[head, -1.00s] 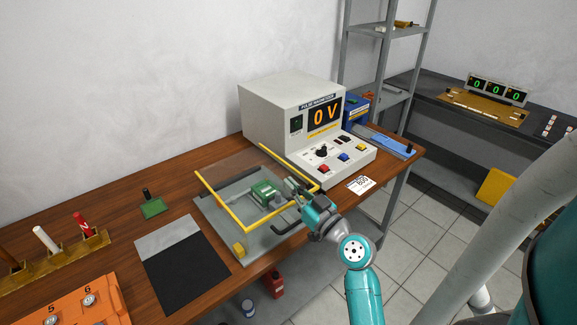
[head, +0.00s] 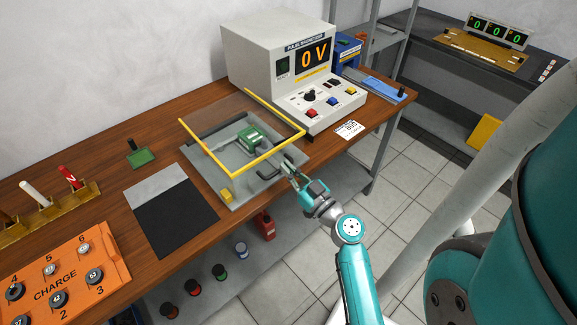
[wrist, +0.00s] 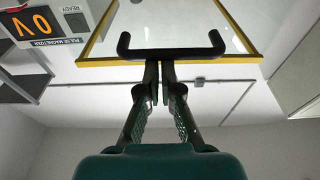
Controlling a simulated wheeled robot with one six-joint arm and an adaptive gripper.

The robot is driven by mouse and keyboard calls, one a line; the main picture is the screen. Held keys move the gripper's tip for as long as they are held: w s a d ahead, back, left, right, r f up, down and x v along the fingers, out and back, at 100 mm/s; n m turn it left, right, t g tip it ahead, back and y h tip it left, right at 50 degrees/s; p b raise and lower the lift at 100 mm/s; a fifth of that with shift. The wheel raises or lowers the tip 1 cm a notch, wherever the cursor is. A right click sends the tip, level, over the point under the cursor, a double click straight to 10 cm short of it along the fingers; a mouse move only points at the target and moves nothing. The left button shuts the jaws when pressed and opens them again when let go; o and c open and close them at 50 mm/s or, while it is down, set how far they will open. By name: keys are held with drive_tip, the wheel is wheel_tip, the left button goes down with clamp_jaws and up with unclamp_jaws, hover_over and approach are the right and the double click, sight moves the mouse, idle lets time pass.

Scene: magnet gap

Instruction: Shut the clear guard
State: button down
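The clear guard (head: 218,125) is a transparent panel with a yellow frame. It stands raised over a grey base plate (head: 212,186) on the bench. Its yellow edge also shows in the wrist view (wrist: 100,62), with a black U-shaped handle (wrist: 185,54) along it. My gripper (head: 287,168) is in front of the guard's near edge, beside the handle. In the wrist view its two fingers (wrist: 160,66) are nearly together, their tips just at the handle bar. The bar passes in front of the tips; I see no grip on it, and contact is unclear.
A green block (head: 250,137) sits under the guard. A grey magnetizer box (head: 262,68) reading 0 V stands behind it to the right. A dark mat (head: 176,217) and an orange charge panel (head: 66,270) lie to the left. A white tag (head: 348,130) lies at the right.

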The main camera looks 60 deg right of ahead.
drive_tip(key=shift+s+a+f, duration=0.15)
drive_tip(key=shift+a+f, duration=0.05)
drive_tip(key=shift+f, duration=0.85)
drive_tip(key=r+v, duration=0.1)
drive_tip(key=v, duration=0.6)
drive_tip(key=shift+r, duration=0.45)
drive_tip(key=shift+s+d, duration=0.1)
